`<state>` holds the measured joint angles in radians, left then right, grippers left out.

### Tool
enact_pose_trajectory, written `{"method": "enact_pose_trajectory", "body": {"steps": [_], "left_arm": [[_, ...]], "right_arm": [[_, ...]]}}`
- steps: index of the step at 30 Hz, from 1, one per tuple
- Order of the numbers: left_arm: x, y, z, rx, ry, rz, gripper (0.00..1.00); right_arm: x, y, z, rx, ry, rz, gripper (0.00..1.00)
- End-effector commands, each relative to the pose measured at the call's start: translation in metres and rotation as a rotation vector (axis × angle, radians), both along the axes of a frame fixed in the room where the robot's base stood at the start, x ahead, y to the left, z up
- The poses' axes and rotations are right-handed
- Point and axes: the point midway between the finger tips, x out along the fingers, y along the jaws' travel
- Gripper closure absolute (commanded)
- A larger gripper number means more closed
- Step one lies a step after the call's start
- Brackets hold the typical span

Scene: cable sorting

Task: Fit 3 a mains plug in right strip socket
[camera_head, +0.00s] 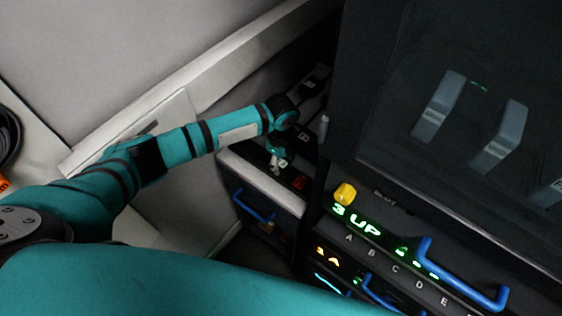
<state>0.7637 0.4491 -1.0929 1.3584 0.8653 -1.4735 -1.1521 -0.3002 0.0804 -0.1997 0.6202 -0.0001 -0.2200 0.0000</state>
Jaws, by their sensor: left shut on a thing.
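My left gripper (279,163) reaches into the narrow gap beside the dark cabinet. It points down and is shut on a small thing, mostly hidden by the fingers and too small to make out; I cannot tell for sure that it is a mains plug. A dark strip with a red switch (299,182) lies just right of and below the gripper, on top of a low unit. I cannot tell whether the held thing touches a socket. My right gripper is not in view.
The large dark cabinet (440,160) with a glass front stands close on the right. It has a yellow knob (345,194) and a blue handle (460,276). The low unit has another blue handle (252,208). A coiled black cable (9,135) hangs at the far left.

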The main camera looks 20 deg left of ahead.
Motion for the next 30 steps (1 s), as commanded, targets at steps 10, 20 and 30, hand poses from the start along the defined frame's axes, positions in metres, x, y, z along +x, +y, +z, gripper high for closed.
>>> {"method": "enact_pose_trajectory", "body": {"steps": [10, 20, 30], "left_arm": [[0.0, -0.0003, 0.0002, 0.0, 0.0, -0.001, 0.47], [-0.0002, -0.0002, 0.0, 0.0, 0.0, -0.001, 0.29], [-0.0002, -0.0002, 0.0004, 0.0, 0.0, -0.001, 0.19]], "right_arm": [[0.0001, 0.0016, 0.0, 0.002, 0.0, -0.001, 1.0], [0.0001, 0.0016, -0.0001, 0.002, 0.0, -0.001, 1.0], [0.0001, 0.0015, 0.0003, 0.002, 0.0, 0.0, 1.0]]}}
